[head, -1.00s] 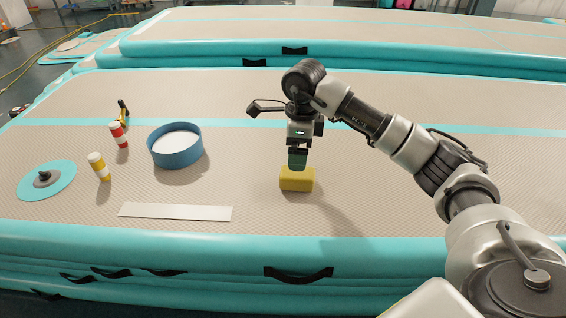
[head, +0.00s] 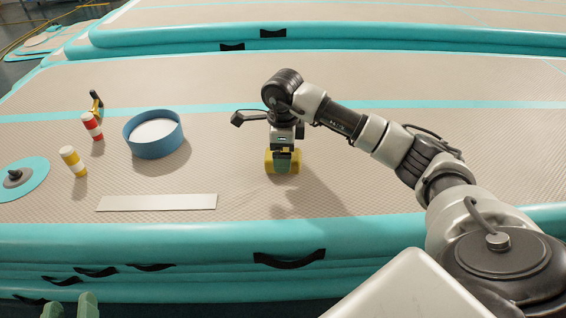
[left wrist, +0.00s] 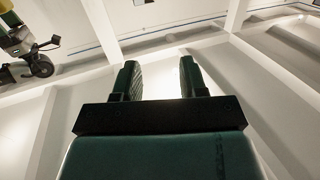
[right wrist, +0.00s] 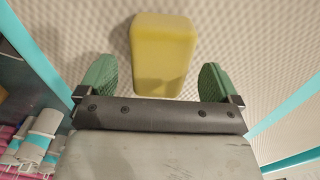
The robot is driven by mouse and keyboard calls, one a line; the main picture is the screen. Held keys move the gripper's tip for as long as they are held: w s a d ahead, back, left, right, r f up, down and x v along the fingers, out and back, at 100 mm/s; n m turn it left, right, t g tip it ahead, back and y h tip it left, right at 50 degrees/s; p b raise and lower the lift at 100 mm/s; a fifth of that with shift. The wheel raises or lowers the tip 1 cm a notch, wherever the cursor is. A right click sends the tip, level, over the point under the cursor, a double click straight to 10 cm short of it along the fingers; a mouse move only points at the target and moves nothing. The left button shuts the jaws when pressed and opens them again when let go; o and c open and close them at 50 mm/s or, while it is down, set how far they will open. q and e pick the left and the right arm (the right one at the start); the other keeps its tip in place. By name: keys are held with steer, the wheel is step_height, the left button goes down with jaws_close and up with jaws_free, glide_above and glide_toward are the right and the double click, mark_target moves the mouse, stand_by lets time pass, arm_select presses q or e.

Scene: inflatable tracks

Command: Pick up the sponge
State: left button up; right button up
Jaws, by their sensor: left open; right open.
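The yellow sponge (head: 270,163) lies on the beige mat, and my right gripper (head: 282,160) is down over it from above, hiding part of it. In the right wrist view the sponge (right wrist: 163,50) sits between and ahead of the open green fingers of the right gripper (right wrist: 155,80), with a gap on each side. My left gripper (head: 70,306) shows its two green fingertips at the bottom left of the head view, apart and away from the mat. In the left wrist view the left gripper (left wrist: 160,80) is open and empty.
A blue round container (head: 154,135) stands left of the sponge. Further left are a red-white bottle (head: 92,126), a yellow-white bottle (head: 74,161) and a teal disc (head: 22,178). A flat pale strip (head: 157,203) lies near the front edge. The mat right of the sponge is clear.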

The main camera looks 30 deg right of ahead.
arm_select(q)
steer(key=shift+d+r+t+h, duration=0.2)
steer(key=shift+r+t+h, duration=0.2)
steer(key=shift+r+t, duration=0.6)
arm_select(e)
steer(key=shift+f, duration=1.15)
arm_select(q)
steer(key=shift+r, duration=0.1)
arm_select(e)
steer(key=c, duration=1)
steer(key=shift+r, duration=0.1)
